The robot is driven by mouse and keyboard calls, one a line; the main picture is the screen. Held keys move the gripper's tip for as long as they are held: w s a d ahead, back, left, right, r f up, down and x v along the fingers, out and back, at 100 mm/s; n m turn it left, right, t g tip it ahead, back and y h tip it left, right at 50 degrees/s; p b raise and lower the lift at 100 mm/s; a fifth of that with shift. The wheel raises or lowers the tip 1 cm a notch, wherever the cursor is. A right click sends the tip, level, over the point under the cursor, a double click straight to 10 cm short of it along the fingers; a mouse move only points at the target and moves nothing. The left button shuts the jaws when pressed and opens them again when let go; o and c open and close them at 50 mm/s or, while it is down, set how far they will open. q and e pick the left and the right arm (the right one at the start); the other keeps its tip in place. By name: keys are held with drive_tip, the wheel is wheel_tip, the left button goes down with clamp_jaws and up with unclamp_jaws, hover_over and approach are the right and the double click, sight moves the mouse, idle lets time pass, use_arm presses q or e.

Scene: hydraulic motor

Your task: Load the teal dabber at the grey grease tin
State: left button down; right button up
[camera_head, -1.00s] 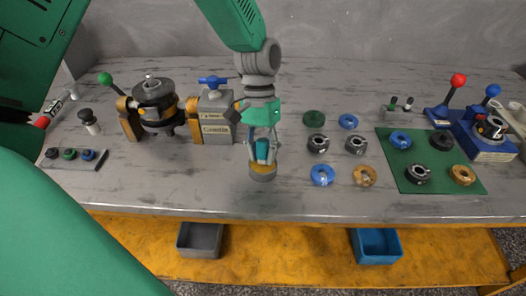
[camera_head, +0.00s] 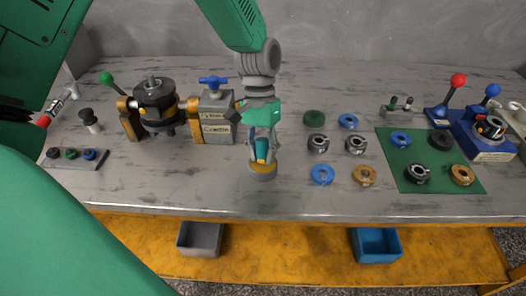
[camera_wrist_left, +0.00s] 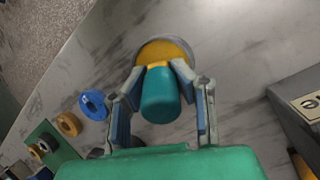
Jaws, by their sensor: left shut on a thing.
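The teal dabber (camera_head: 262,149) is between the fingers of my left gripper (camera_head: 263,154), which is shut on it. It also shows in the left wrist view (camera_wrist_left: 160,95), with a yellow part at its far end. The grey grease tin (camera_head: 263,175), with yellow grease inside, stands on the bench directly below. The tin also shows beyond the fingertips in the left wrist view (camera_wrist_left: 178,47). The dabber's lower end overlaps the tin's opening; I cannot tell whether it touches the grease. My right gripper is not in view.
A grey block with a blue handle (camera_head: 217,122) and a black motor part (camera_head: 155,103) stand to the left. Several rings (camera_head: 322,174) lie to the right, beside a green mat (camera_head: 435,150). The bench's front edge is close to the tin.

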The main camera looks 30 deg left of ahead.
sight(262, 142)
use_arm(q)
drive_tip(key=shift+s+f, duration=0.15)
idle(1.4)
drive_tip(key=shift+p, duration=0.35)
drive_tip(key=shift+r+p, duration=0.9)
drive_tip(key=shift+p, duration=0.05)
wheel_tip(262, 142, up, 6)
drive_tip(key=p, duration=0.5)
drive_tip(key=shift+f+p, duration=0.25)
drive_tip(key=shift+p, duration=0.15)
